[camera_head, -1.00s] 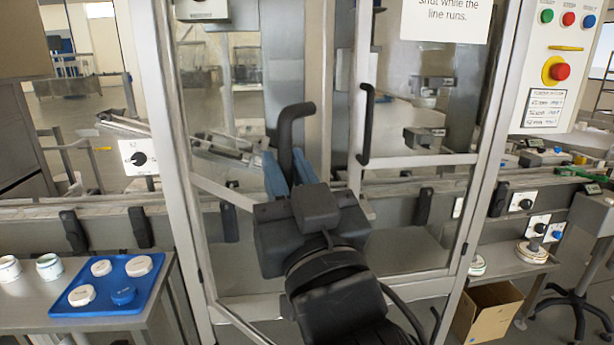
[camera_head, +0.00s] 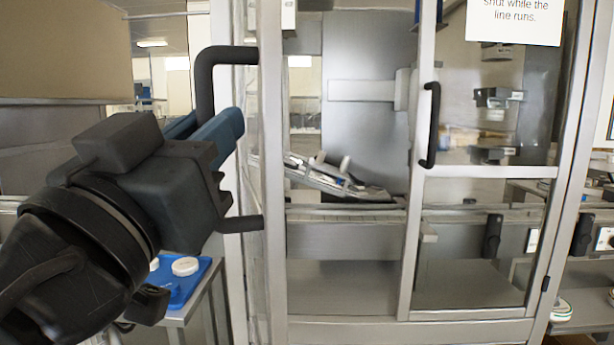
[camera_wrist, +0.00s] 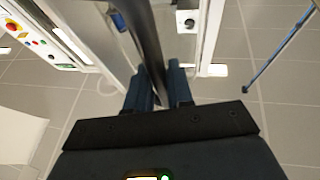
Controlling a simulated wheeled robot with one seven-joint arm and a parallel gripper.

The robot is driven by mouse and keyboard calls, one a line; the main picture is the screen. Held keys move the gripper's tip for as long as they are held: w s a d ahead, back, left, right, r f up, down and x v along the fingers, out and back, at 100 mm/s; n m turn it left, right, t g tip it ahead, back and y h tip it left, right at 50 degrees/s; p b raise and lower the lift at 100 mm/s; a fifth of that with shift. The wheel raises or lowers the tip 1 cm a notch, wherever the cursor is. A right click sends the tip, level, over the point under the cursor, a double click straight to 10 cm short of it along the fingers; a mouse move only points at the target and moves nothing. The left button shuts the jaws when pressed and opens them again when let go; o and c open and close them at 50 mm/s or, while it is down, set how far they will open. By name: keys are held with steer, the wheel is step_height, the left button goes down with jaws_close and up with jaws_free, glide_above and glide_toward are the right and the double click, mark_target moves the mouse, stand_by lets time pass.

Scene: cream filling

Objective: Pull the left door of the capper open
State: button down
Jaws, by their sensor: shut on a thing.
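The capper's left door (camera_head: 272,170) is swung outward and seen nearly edge-on. Its black bar handle (camera_head: 205,78) sticks out to the left of the door's edge. My gripper (camera_head: 205,128) is at the left of the head view, with its blue fingers shut on the handle. In the wrist view the dark handle bar (camera_wrist: 146,40) runs between the two blue fingers (camera_wrist: 160,85). The capper's interior shows between the left door and the right door (camera_head: 480,240). The right door is shut, and its black handle (camera_head: 431,125) is free.
A blue tray (camera_head: 190,290) with white lids stands on a side table (camera_head: 180,317) behind my arm. A sign (camera_head: 515,20) hangs on the right door. A large brown panel (camera_head: 60,50) fills the upper left. Grey floor tiles (camera_wrist: 285,85) show in the wrist view.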

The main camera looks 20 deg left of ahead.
steer(key=s+a+m+h+b, duration=0.2)
steer(key=a+h+b, duration=0.2)
steer(key=a, duration=0.3)
steer(key=shift+s+a+m+g+h+b, duration=0.3)
steer(key=shift+s+a+h+b, duration=0.1)
steer(key=shift+h, duration=0.3)
steer(key=c, duration=1.4)
jaws_free()
steer(key=shift+v, duration=3.9)
steer(key=shift+f, duration=0.1)
